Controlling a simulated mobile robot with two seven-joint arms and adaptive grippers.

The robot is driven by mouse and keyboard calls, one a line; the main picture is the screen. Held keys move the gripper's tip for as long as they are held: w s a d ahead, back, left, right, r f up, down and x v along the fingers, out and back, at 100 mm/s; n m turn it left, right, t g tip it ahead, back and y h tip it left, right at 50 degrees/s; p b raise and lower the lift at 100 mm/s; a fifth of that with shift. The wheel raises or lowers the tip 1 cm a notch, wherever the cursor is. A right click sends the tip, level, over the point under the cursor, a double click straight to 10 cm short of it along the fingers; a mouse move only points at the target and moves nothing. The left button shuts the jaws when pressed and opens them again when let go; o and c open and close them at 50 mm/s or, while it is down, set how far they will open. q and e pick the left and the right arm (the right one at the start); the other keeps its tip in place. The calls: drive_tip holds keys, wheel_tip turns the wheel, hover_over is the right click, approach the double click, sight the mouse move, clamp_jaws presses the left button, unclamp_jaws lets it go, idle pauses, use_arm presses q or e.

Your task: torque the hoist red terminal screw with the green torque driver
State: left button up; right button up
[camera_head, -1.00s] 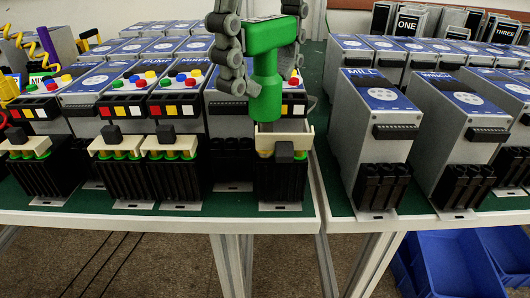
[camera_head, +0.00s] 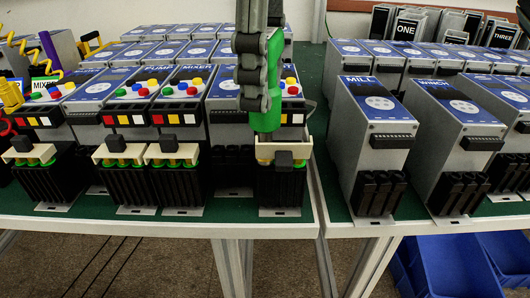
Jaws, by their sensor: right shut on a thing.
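The green torque driver (camera_head: 269,112) is upright, with its barrel pointing down. My right gripper (camera_head: 255,88) is shut on its handle and covers much of it. The driver's lower end is over the cream-edged black terminal block (camera_head: 283,181) at the front of the rightmost unit on the left table. Whether the tip touches a screw is hidden. Coloured buttons, including a red one, show on this unit behind the driver. Its name label is hidden, so I cannot tell from sight that it is the hoist. No red terminal screw can be made out. My left gripper is not in view.
Units labelled PUMP (camera_head: 131,110) and MIXER (camera_head: 178,112), with similar terminal blocks, stand to the left. The MILL (camera_head: 369,136) and WINCH (camera_head: 455,140) units stand on the right table, across a narrow gap. Blue bins (camera_head: 447,266) are below the right table.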

drive_tip(key=shift+r+n+p, duration=0.25)
drive_tip(key=shift+n+p, duration=0.15)
drive_tip(key=shift+n, duration=1.1)
drive_tip(key=shift+f+n, duration=0.2)
drive_tip(key=shift+n, duration=0.2)
drive_tip(key=shift+r+n+p, duration=0.15)
drive_tip(key=shift+n+p, duration=0.5)
drive_tip(key=shift+n, duration=0.25)
drive_tip(key=n, duration=0.2)
drive_tip(key=shift+n, duration=0.4)
drive_tip(key=shift+f, duration=0.25)
